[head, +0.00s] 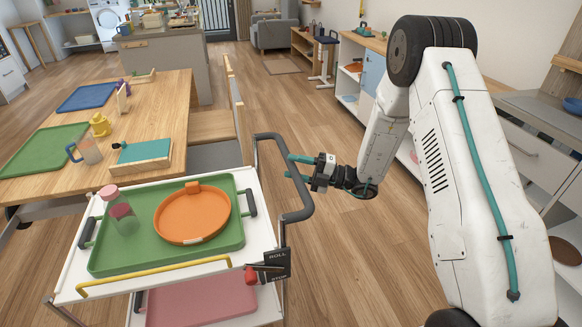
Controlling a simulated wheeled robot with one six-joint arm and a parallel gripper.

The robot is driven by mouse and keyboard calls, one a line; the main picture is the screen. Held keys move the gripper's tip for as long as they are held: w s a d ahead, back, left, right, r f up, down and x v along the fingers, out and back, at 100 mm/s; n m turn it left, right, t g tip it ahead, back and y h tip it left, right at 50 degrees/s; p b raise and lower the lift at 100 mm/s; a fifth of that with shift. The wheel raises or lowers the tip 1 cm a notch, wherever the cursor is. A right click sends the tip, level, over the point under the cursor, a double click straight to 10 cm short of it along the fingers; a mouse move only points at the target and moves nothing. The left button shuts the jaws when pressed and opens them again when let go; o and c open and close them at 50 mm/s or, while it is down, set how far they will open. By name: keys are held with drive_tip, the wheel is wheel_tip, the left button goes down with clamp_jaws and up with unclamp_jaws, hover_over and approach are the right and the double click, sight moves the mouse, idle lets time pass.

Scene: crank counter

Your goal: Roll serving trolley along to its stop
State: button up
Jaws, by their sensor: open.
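The serving trolley (68,284) stands at the lower left, a white two-tier cart. It has a dark grey push handle (299,214) on its right side and a yellow rail (150,277) along its near edge. A black plate (277,264) marked ROLL and STOP sits at its near right corner, with a red knob (250,275) beside it. My gripper (289,166) is open, its teal fingers pointing left at the handle's upper part. I cannot tell whether the fingers straddle the bar or touch it.
A green tray (112,262) on the trolley top carries an orange round dish (190,216) and a pink-lidded jar (122,214). A wooden table (158,98) and bench (212,126) stand behind and left. Open wood floor (345,262) lies right of the trolley; counters line the right.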

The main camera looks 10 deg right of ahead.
drive_tip(key=v, duration=0.6)
drive_tip(key=shift+d, duration=0.15)
drive_tip(key=shift+f, duration=0.15)
